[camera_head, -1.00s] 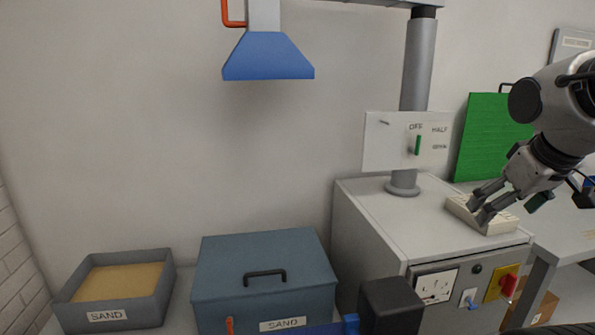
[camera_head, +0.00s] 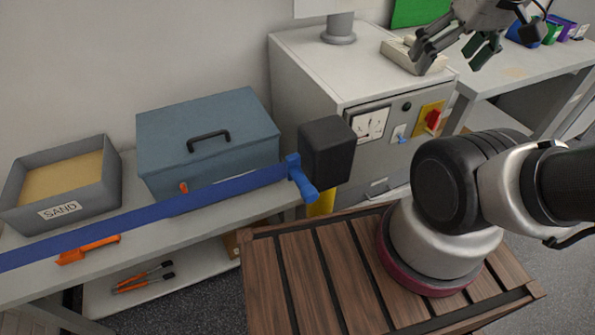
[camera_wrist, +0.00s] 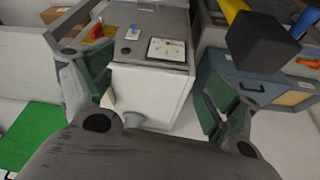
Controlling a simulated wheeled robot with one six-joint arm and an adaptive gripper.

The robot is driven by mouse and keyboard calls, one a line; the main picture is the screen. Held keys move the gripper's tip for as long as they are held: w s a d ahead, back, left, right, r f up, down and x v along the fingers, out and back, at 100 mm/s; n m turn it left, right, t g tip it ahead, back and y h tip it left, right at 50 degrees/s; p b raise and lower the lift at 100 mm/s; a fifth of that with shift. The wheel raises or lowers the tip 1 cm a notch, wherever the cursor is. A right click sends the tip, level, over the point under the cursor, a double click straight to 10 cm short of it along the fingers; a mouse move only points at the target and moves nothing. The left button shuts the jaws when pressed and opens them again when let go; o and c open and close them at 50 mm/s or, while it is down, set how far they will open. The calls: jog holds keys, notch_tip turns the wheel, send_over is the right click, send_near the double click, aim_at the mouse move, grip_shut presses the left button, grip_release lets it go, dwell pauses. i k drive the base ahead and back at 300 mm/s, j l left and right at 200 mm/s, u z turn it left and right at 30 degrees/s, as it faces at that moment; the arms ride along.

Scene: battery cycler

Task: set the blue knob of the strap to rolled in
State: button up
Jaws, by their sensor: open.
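The blue strap (camera_head: 150,215) runs taut from the left edge of the head view to a black head (camera_head: 326,150) on a yellow post (camera_head: 321,202). The blue knob (camera_head: 303,180) sits at the strap's end against the black head, its short handle pointing down to the right. My gripper (camera_head: 455,60) is open and empty at the upper right, over the grey cabinet's right side, well apart from the knob. In the wrist view, both fingers of my gripper (camera_wrist: 155,85) stand wide apart. The black head (camera_wrist: 265,42) shows there at upper right; I cannot make out the knob.
The grey cabinet (camera_head: 300,75) has a meter and a red switch (camera_head: 433,120); a pale box (camera_head: 396,54) lies on it. A slatted wooden platform (camera_head: 290,280) is in front.

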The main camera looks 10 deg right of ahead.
aim_at(310, 195)
jog(key=k+l, duration=0.55)
jog(key=l, duration=0.25)
jog(key=k+l+z, duration=0.1)
jog(key=k+l, duration=0.2)
jog(key=l, duration=0.15)
